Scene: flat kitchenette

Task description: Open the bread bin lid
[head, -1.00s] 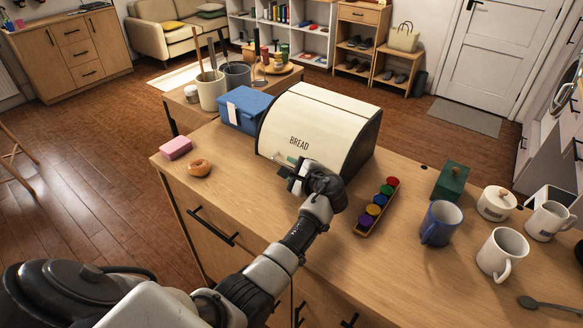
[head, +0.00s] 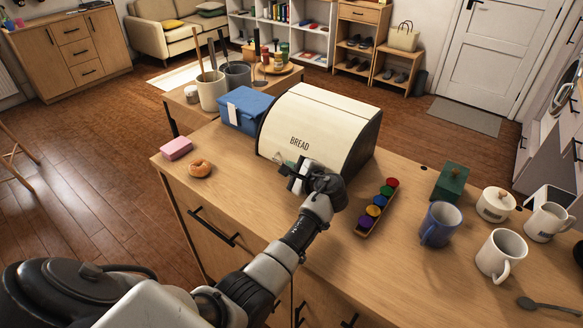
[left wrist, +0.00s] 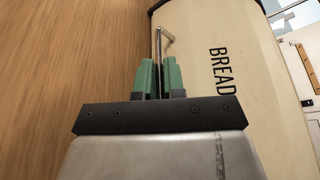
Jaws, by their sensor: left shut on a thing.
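The bread bin (head: 318,125) stands on the wooden counter, cream with dark ends and the word BREAD on its curved lid. The lid is down, and it also shows in the left wrist view (left wrist: 205,40). My left gripper (head: 292,174) is at the lower front of the lid. In the left wrist view its green-tipped fingers (left wrist: 158,75) are closed around the thin metal lid handle (left wrist: 160,40). The gripper and wrist hide part of the lid's lower edge in the head view. My right gripper is not in view.
A blue box (head: 245,110) stands close left of the bin. A pink sponge (head: 176,148) and a doughnut (head: 200,168) lie on the left. A tray of coloured pods (head: 377,207), a green box (head: 453,182) and mugs (head: 440,223) stand to the right.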

